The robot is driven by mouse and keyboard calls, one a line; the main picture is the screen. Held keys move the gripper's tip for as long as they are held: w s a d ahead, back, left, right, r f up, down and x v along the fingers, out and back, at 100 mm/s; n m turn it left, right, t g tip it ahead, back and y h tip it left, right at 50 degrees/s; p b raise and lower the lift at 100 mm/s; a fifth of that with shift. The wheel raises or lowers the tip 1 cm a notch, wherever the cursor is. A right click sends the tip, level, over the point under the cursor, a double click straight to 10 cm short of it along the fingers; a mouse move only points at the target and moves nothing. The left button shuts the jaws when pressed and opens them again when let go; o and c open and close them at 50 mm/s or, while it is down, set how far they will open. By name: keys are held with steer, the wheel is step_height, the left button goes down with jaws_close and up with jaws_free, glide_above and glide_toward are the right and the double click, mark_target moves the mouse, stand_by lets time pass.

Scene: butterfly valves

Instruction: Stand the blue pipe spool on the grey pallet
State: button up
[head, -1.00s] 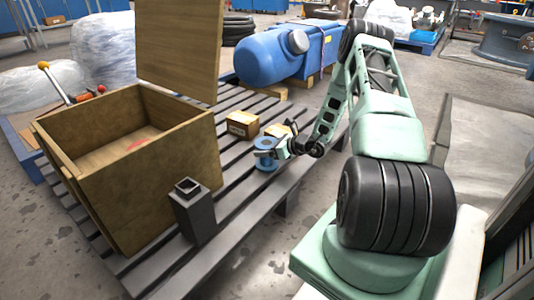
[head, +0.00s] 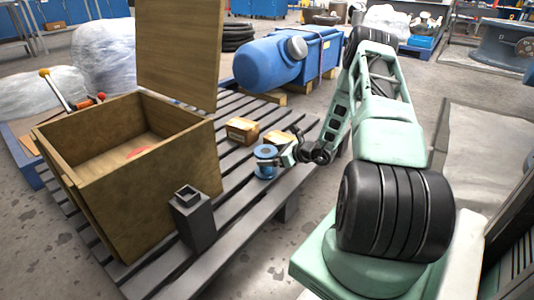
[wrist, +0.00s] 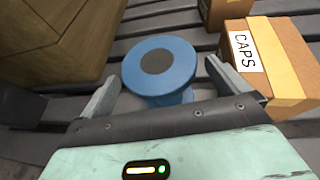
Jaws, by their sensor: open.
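The blue pipe spool (head: 265,160) stands upright on the grey slatted pallet (head: 232,210), between the wooden crate and two small cartons. In the wrist view the spool (wrist: 160,68) shows its round blue flange with a dark centre, its body narrowing below. My gripper (head: 280,158) is just to the right of the spool in the head view. In the wrist view my gripper (wrist: 160,88) is open, with one finger on each side of the spool and visible gaps between fingers and flange. The spool's foot is partly hidden.
An open wooden crate (head: 150,205) stands left on the pallet, with a dark square post (head: 193,222) before it. Two cartons (head: 243,131) sit close behind the spool; the one labelled CAPS (wrist: 270,62) is right of my gripper. A blue tank (head: 270,65) lies behind.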

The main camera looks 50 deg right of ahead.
steer(key=p+v, duration=0.4)
steer(key=v, duration=0.5)
steer(key=w+a+r+n+g+y, duration=0.2)
steer(key=w+a+r+n+y, duration=0.15)
steer(key=a, duration=0.35)
steer(key=w+a+r+n+g+y, duration=0.1)
steer(key=w+a+r+n+y, duration=0.1)
steer(key=a+r+n, duration=0.3)
steer(key=s+a+r+n+g+y, duration=0.1)
steer(key=a+r+n+g, duration=0.3)
steer(key=a, duration=0.7)
steer(key=s+a+r+n+g+y, duration=0.1)
steer(key=a+r+n+g, duration=0.3)
steer(key=a, duration=0.7)
steer(key=s+a+r+n+g+h, duration=0.1)
steer(key=s+a+r+n+h, duration=0.3)
steer(key=s+a+n, duration=0.4)
steer(key=s+a+r+n+g+h, duration=0.1)
steer(key=s+a+r+n+h, duration=0.3)
steer(key=s+a+n, duration=0.4)
steer(key=s+n+h, duration=0.1)
steer(key=s+n, duration=0.6)
steer(key=n, duration=0.1)
steer(key=shift+s+a+n+h, duration=0.2)
steer(key=shift+a+n+h, duration=0.1)
steer(key=shift+n+h, duration=0.05)
